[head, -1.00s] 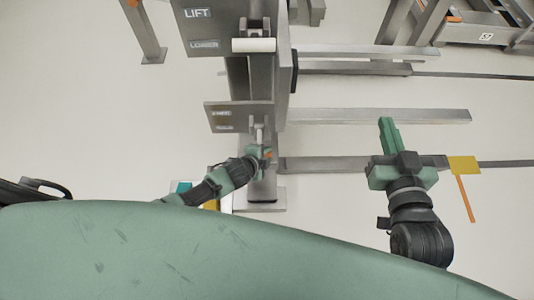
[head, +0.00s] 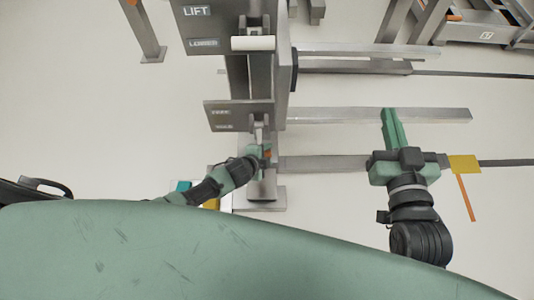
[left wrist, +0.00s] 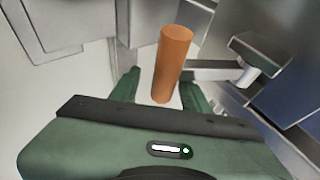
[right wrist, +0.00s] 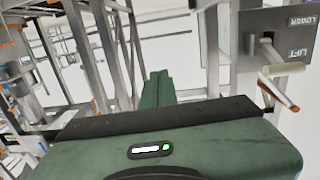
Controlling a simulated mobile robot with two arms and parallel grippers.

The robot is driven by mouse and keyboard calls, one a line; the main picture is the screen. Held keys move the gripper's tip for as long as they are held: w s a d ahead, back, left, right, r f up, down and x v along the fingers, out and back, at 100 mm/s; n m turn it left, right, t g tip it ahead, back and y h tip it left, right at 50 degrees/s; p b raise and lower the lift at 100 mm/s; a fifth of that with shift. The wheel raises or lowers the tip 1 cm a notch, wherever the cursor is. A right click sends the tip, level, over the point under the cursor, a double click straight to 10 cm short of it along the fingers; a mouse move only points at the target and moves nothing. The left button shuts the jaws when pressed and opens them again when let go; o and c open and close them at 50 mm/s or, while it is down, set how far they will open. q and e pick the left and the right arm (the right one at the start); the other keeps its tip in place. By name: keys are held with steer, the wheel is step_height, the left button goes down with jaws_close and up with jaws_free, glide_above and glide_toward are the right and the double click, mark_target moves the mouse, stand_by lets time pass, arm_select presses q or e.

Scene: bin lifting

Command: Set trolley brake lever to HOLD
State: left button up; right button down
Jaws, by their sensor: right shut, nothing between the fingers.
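The brake lever's orange handle (left wrist: 172,62) stands between the two fingers of my left gripper (left wrist: 162,90) in the left wrist view. The fingers are apart, with a visible gap on the handle's left side; I cannot tell whether the right finger touches it. In the head view my left gripper (head: 264,157) is at the handle, just below a grey plate (head: 240,117) with two small labels, too blurred to read surely. A short grey lever (head: 258,134) shows beneath the plate. My right gripper (head: 390,112) is shut and empty, also seen in the right wrist view (right wrist: 157,75).
A panel (head: 215,28) marked LIFT and LOWER with a pale bar handle (head: 253,43) stands above the label plate. Grey rails (head: 400,115) run right, near my right gripper. Open floor (head: 90,120) is at left.

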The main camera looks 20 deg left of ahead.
arm_select(q)
steer(key=shift+r, duration=0.15)
steer(key=p+v, duration=0.4)
steer(key=v, duration=0.3)
steer(key=shift+s+r, duration=0.15)
steer(key=shift+s, duration=0.15)
arm_select(e)
steer(key=s+d+f+g+h, duration=0.1)
steer(key=s+d+f+g, duration=0.1)
steer(key=s+f+g, duration=0.3)
steer(key=s+d+f+g+h, duration=0.2)
steer(key=s+f+g, duration=0.3)
steer(key=f, duration=0.4)
steer(key=shift+s+d+f, duration=0.25)
steer(key=shift+s+d, duration=0.3)
steer(key=shift+s, duration=0.3)
